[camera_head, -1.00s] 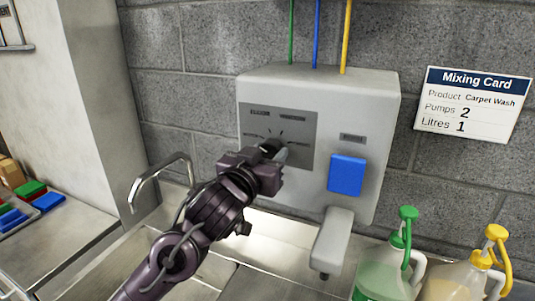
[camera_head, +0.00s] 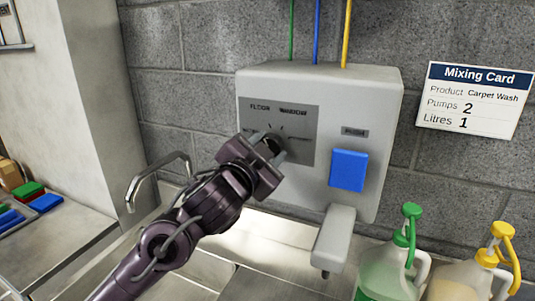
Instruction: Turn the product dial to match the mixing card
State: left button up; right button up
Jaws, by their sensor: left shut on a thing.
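The white dispenser (camera_head: 320,88) hangs on the block wall with a grey dial panel (camera_head: 306,122). The dark product dial (camera_head: 273,143) sits on that panel, partly hidden by my left gripper (camera_head: 272,150), which is shut on it. Labels reading "FLOOR" and one that looks like "WINDOW" show above the dial; other labels are hidden or unreadable. The dial's pointing direction is hard to tell. The mixing card (camera_head: 472,100) on the wall at right reads Product Carpet Wash, Pumps 2, Litres 1. My right gripper is not in view.
A blue push button (camera_head: 348,170) and a grey spout (camera_head: 335,238) are on the dispenser's right side. Green-topped (camera_head: 392,268) and yellow-topped (camera_head: 468,275) pump jugs stand at lower right. A metal tap (camera_head: 155,178) stands left of my arm. Coloured pads (camera_head: 45,203) lie far left.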

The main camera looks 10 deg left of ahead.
pick_arm(q)
jog(key=shift+f+m+b, duration=0.15)
jog(key=shift+m+b, duration=3.5)
jog(key=shift+m, duration=5.95)
jog(key=o, duration=1)
jog(key=shift+c, duration=0.2)
